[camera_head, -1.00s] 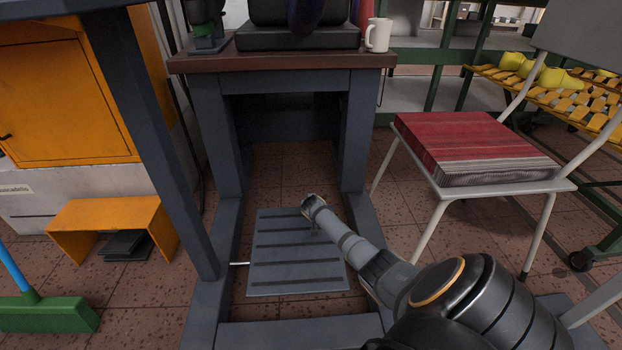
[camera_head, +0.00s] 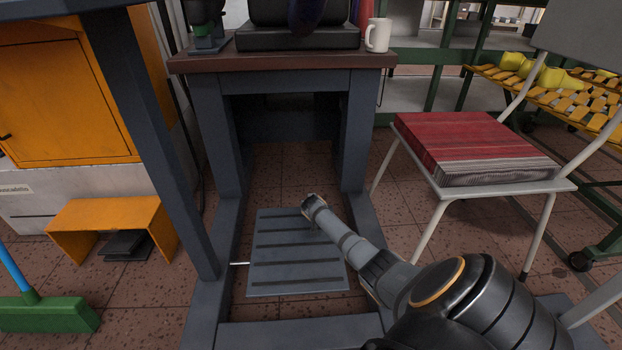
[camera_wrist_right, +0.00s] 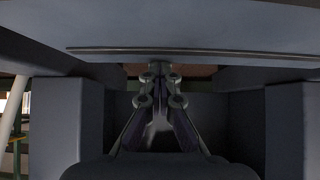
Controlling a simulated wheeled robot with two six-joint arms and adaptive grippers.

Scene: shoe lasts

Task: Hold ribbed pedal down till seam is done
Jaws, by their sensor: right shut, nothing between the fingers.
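The ribbed pedal (camera_head: 275,275) is a flat blue-grey plate with dark cross ribs. It lies low between the legs of the work stand in the head view. My right arm comes in from the lower right and its end is over the pedal's upper right part. The arm mostly hides the gripper there. In the right wrist view my right gripper (camera_wrist_right: 160,72) is shut and empty, its fingertips close together by a grey surface. I cannot tell whether they touch the pedal. The seam is not visible. My left gripper is not in view.
The stand's brown top (camera_head: 215,63) carries a dark machine base (camera_head: 298,37) and a white mug (camera_head: 378,35). An orange stool (camera_head: 110,215) and green broom (camera_head: 50,314) are left. Frame bars (camera_head: 300,334) flank the pedal.

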